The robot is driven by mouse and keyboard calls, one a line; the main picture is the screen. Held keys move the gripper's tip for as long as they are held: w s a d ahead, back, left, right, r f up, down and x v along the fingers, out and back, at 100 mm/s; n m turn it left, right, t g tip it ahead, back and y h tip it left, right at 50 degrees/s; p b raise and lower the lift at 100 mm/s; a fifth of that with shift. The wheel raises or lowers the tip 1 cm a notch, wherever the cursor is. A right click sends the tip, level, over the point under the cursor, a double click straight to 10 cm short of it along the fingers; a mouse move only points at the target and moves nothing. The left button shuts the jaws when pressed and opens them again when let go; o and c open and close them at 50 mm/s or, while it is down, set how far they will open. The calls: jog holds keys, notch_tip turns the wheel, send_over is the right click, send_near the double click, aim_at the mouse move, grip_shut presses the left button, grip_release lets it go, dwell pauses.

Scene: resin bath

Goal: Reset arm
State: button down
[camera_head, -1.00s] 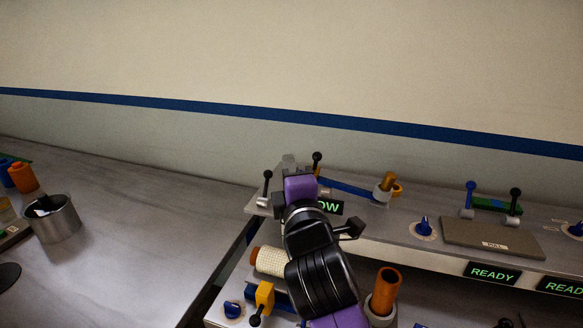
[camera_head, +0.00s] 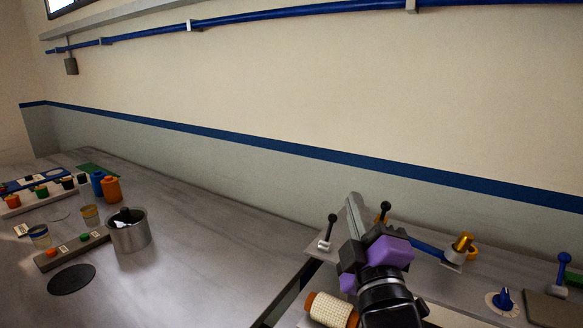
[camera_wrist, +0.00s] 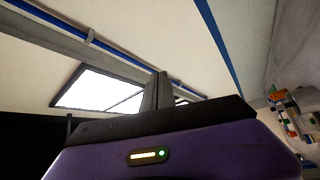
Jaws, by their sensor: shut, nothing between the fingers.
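My gripper (camera_head: 355,208) is raised over the left end of the machine panel (camera_head: 480,288) in the head view. Its grey fingers are shut together with nothing between them, and they point up and to the left. In the wrist view the shut fingers (camera_wrist: 157,92) stand up in front of the wall and a bright window (camera_wrist: 95,92). The black and purple arm hides part of the panel behind it.
Black-knobbed levers (camera_head: 331,220) stand close by the gripper. A cream roll (camera_head: 329,309) lies below left of the arm. A metal cup (camera_head: 128,232), orange bottle (camera_head: 111,189) and small jars stand on the left bench (camera_head: 205,275), whose middle is clear.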

jog(key=s+d+f+m+g, duration=0.2)
jog(key=s+f+m, duration=0.2)
jog(key=s+f, duration=0.5)
jog(key=s+d+f+m+g, duration=0.2)
jog(key=s+f+m, duration=0.3)
jog(key=s, duration=1.5)
jog(key=s+d+f+m+g, duration=0.2)
jog(key=s+d+f+m, duration=0.1)
jog(key=s+f, duration=1.1)
jog(key=shift+s+d+m+b, duration=0.35)
jog(key=shift+d+m, duration=0.05)
jog(key=shift+m, duration=0.3)
